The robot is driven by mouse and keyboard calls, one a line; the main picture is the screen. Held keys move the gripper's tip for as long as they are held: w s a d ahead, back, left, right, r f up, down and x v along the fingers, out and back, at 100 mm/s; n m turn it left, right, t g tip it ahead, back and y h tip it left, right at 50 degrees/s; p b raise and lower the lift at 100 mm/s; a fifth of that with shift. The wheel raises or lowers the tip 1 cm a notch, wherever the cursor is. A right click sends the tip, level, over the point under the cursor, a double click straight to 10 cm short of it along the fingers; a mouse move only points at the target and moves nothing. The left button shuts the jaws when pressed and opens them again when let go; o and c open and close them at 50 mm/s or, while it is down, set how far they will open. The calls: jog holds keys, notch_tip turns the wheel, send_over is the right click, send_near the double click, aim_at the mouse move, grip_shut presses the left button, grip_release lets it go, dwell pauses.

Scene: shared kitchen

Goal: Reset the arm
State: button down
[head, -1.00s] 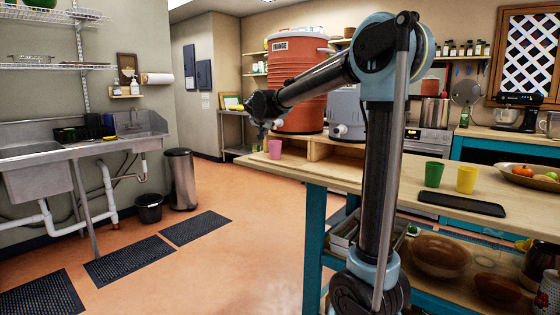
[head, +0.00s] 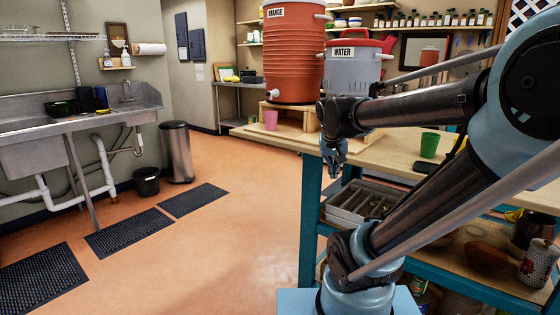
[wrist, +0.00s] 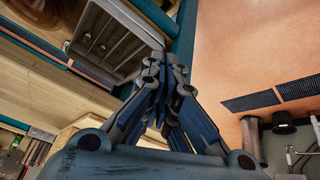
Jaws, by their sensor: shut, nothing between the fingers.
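My arm is folded back over my base at the right of the head view, with its forearm pointing left. My gripper (head: 333,172) hangs down beside the front left corner of the wooden-topped counter (head: 400,160). Its fingers are together and nothing shows between them. The wrist view shows the closed fingers (wrist: 162,75) in the middle, with the counter on the left and the orange floor on the right.
A green cup (head: 429,145) is on the counter. A metal tray (head: 352,203) sits on the shelf below. The floor (head: 230,240) to the left is open.

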jog(key=s+f+n+g+y, duration=0.1)
jog(key=s+f+g, duration=0.1)
jog(key=s+f, duration=1)
jog(key=s, duration=0.4)
jog(key=shift+s+d+f+n+g+y, duration=0.3)
jog(key=shift+s+d+f+g+y, duration=0.05)
jog(key=shift+d+f+g+y, duration=0.05)
jog(key=shift+w+f, duration=0.2)
jog(key=shift+w, duration=0.25)
